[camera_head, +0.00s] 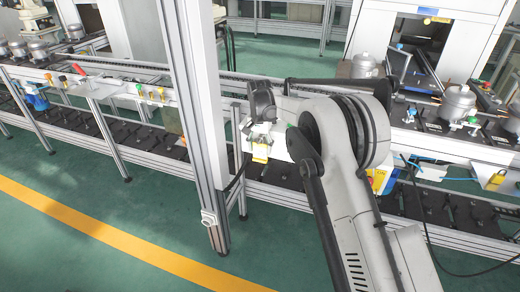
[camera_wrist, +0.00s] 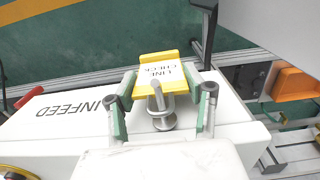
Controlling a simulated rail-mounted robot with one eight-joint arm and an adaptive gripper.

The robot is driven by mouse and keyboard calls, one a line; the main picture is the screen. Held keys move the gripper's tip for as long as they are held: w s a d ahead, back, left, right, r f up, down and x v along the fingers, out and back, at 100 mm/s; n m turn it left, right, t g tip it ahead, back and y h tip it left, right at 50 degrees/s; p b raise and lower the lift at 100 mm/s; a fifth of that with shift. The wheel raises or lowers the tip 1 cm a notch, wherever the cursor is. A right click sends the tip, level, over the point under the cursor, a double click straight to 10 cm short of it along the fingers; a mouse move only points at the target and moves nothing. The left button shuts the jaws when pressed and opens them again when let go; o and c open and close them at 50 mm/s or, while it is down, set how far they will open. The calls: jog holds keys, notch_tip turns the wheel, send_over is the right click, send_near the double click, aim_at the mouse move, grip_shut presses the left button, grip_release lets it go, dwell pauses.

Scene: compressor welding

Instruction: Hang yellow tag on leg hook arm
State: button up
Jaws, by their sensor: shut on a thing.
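The yellow tag (camera_wrist: 160,72) has a white face reading "LINE CHECK". In the wrist view it sits between the fingers of my gripper (camera_wrist: 161,88), which is shut on it. The tag also shows in the head view (camera_head: 261,154), just below my gripper (camera_head: 262,132). I cannot tell whether the tag hangs on the peg, or whether the peg is the leg hook arm.
A white panel marked "INFEED" (camera_wrist: 70,112) lies under my gripper. A tall frame post (camera_head: 195,110) stands left of my gripper in the head view. The conveyor line (camera_head: 460,145) carries compressors. An orange block (camera_wrist: 295,84) is at the right of the wrist view. Open green floor lies in front.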

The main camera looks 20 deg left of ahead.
jog(key=shift+r, duration=0.15)
jog(key=s+b, duration=0.2)
jog(key=s, duration=0.4)
jog(key=shift+s, duration=0.25)
dwell(0.5)
jog(key=shift+w+d, duration=0.1)
